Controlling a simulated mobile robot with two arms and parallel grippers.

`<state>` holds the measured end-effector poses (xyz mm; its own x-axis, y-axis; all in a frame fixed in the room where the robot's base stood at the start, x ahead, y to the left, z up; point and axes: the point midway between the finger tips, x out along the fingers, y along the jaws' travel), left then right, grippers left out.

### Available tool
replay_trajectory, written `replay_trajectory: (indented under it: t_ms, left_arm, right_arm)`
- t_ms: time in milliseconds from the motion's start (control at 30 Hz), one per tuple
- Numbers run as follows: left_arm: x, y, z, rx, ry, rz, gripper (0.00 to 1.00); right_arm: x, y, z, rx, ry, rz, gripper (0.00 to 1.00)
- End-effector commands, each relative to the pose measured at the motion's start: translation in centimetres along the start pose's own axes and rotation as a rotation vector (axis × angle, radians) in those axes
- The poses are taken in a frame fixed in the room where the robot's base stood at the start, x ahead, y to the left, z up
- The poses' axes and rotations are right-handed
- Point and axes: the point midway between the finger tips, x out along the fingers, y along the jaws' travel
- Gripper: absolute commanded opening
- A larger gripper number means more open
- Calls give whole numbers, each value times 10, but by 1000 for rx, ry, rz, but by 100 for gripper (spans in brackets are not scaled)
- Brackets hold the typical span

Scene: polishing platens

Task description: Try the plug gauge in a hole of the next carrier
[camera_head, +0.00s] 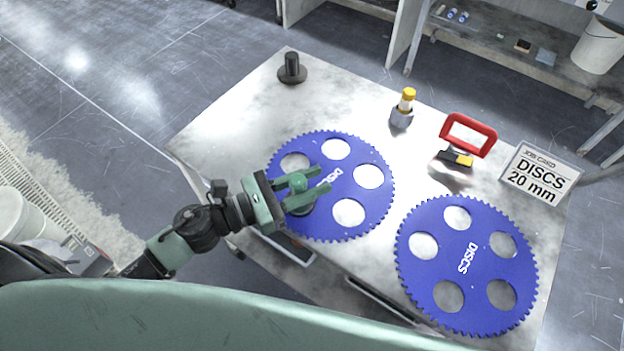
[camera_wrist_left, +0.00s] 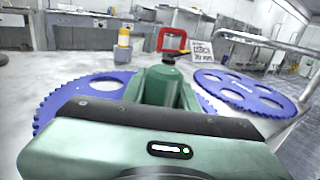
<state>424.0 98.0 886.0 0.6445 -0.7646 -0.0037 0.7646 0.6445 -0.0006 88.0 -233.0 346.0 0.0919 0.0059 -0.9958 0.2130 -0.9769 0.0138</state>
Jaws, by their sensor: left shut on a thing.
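Two blue toothed carriers marked DISCS lie flat on the table, the left carrier (camera_head: 378,205) and the right carrier (camera_head: 468,262), each with several round holes. My left gripper (camera_head: 305,190) is over the lower-left hole of the left carrier. It is shut on a small green-topped piece (camera_head: 298,182), seemingly the plug gauge. The fingers hide most of the piece, and I cannot tell whether its lower end is inside the hole. In the left wrist view, the gripper (camera_wrist_left: 162,85) hides the hole. My right gripper is not in view.
On the table (camera_head: 225,130) stand a black knobbed piece (camera_head: 291,70), a yellow-capped piece in a grey holder (camera_head: 404,108), a red-handled tool (camera_head: 466,140) and a job card (camera_head: 540,174) reading DISCS 20 mm.

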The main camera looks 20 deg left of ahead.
Motion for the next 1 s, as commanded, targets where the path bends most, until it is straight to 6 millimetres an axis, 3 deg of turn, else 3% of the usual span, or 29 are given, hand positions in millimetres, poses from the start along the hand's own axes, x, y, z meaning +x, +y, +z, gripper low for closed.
replay_trajectory:
  t_ms: [500,533,600,1000]
  left_arm:
    - [0,0,-5,1,-3,0,0]
    - [0,0,-5,1,-3,0,38]
    - [0,0,-5,1,-2,0,55]
    - [-5,0,-9,-1,2,1,55]
  right_arm:
    - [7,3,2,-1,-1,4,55]
    - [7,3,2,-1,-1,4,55]
    - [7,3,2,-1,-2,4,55]
    - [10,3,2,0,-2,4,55]
